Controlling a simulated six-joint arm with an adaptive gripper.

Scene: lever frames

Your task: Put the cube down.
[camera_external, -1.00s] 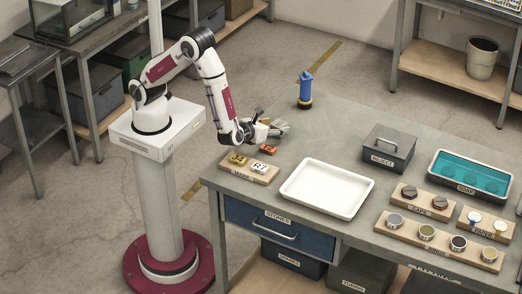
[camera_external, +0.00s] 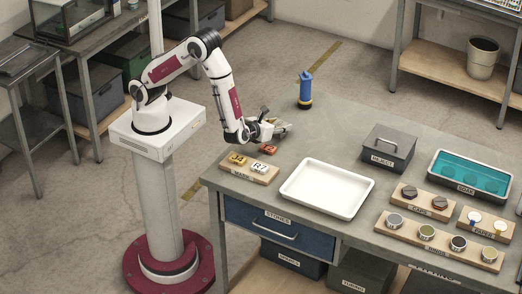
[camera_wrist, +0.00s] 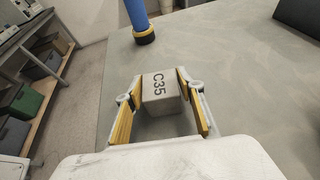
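A pale grey cube marked C35 (camera_wrist: 160,92) sits between the two fingertips of my gripper (camera_wrist: 160,84) in the wrist view. Both yellow-padded fingers reach its sides, and the gripper looks shut on it. In the external view my gripper (camera_external: 272,128) is over the left back part of the grey workbench (camera_external: 335,130). There the cube is hard to separate from the fingers. Whether its underside touches the bench cannot be told.
An orange block (camera_external: 268,149) lies just in front of my gripper, near a wooden rack (camera_external: 247,173) holding tiles. A blue post (camera_external: 305,88) stands behind. A white tray (camera_external: 327,214) and a grey reject box (camera_external: 388,153) are to the right.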

